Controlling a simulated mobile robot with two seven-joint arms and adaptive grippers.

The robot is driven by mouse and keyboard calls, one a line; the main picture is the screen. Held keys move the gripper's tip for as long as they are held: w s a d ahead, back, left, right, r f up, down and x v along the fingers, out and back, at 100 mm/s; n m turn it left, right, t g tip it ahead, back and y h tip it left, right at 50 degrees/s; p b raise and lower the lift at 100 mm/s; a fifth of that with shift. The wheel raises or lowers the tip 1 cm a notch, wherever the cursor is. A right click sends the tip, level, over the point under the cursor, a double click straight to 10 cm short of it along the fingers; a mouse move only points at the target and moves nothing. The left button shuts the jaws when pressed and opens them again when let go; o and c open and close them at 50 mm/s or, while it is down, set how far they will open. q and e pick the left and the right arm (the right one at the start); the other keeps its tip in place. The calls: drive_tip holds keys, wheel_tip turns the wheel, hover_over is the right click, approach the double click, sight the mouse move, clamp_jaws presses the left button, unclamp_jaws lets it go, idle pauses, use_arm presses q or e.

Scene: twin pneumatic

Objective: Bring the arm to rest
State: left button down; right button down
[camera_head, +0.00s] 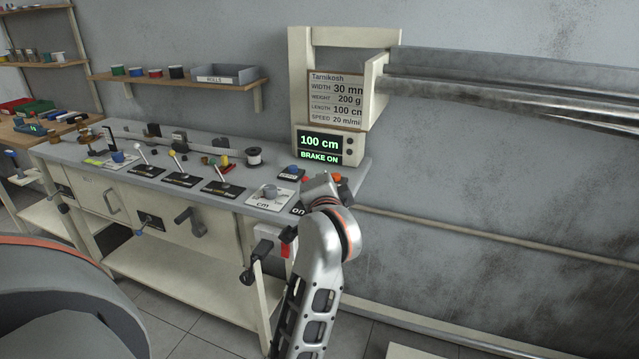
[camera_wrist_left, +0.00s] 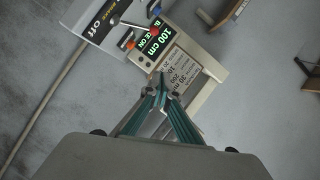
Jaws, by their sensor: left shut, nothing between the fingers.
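My left gripper (camera_wrist_left: 158,92) shows in the left wrist view, its green-edged fingers together and empty. Behind the fingertips are the cream machine's spec sign (camera_wrist_left: 178,82) and green-lit display (camera_wrist_left: 155,40), with no clear contact. In the head view a silver arm link of mine with an orange ring rises from the bottom centre to the bench's right end. It covers part of the controls there, and I cannot make out the fingers in that view. My right gripper is in neither view.
The bench (camera_head: 185,158) carries several levers and a spool (camera_head: 253,156). The display (camera_head: 320,147) reads 100 cm, BRAKE ON. Metal rollers (camera_head: 500,92) extend right from the cream frame (camera_head: 301,80). A wall shelf (camera_head: 180,83) hangs at upper left. Grey wall fills the right side.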

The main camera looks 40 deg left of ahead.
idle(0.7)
use_arm(q)
drive_tip(key=s+a+m+t+y, duration=0.25)
drive_tip(key=s+m+y, duration=0.25)
drive_tip(key=m, duration=0.7)
drive_tip(key=s+d+f+n+t+h+p, duration=0.1)
drive_tip(key=s+d+f+n+t+h, duration=0.1)
drive_tip(key=d+f+n+h, duration=1)
drive_tip(key=s+d+f+n+t+h, duration=0.3)
drive_tip(key=d+f+n, duration=0.35)
drive_tip(key=n, duration=1.25)
drive_tip(key=s+d+f+m+g+h, duration=0.1)
drive_tip(key=s+f+m+g, duration=0.4)
drive_tip(key=s+f+m, duration=0.3)
drive_tip(key=s+d+f+m+g, duration=0.1)
drive_tip(key=s+f+m+g, duration=0.4)
drive_tip(key=f, duration=1)
drive_tip(key=s+m, duration=0.3)
drive_tip(key=m, duration=0.1)
drive_tip(key=shift+f+m+h, duration=0.2)
drive_tip(key=shift+m+h, duration=0.1)
drive_tip(key=shift+h, duration=0.1)
